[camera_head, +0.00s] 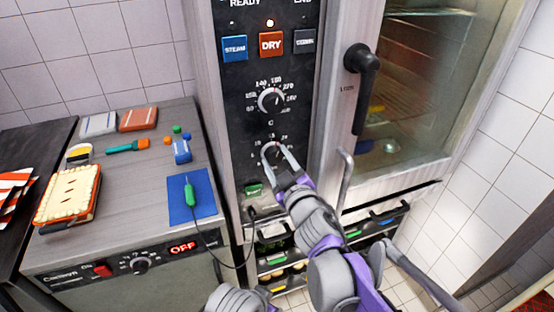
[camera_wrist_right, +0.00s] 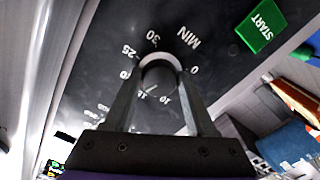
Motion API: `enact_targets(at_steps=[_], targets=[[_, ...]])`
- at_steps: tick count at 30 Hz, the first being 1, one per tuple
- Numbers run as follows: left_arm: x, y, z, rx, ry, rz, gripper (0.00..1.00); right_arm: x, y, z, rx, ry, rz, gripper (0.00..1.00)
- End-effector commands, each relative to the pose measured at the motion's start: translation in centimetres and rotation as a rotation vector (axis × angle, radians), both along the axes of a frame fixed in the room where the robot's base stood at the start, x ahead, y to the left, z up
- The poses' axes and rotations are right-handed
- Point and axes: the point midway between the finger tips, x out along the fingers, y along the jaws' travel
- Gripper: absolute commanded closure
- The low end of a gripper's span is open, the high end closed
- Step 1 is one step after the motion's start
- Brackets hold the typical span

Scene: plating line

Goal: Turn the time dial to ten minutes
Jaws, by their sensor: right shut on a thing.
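The time dial (camera_head: 272,155) is the lower round black knob on the oven's dark control panel. In the right wrist view the dial (camera_wrist_right: 158,84) sits inside a ring of minute numbers marked MIN. A short white line on the dial appears to lie near the 15, to the left of the 10. My right gripper (camera_head: 271,150) reaches up from below. Its two fingers are shut on the dial, one on each side, in the right wrist view (camera_wrist_right: 159,70). The fingers cover part of the number ring. My left gripper is not in view.
The temperature dial (camera_head: 270,99) is just above, under the lit DRY button (camera_head: 271,43). The green START button (camera_wrist_right: 264,26) is close by. The oven door handle (camera_head: 364,85) juts out at right. A cluttered counter (camera_head: 130,210) stands left.

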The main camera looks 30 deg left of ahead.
Motion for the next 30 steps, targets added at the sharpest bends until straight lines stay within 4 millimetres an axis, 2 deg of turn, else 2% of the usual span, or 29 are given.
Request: enact_targets(at_steps=[30], targets=[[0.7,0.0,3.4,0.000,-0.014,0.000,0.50,0.1,-0.1,0.3,-0.604,-0.708,-0.001,1.00]])
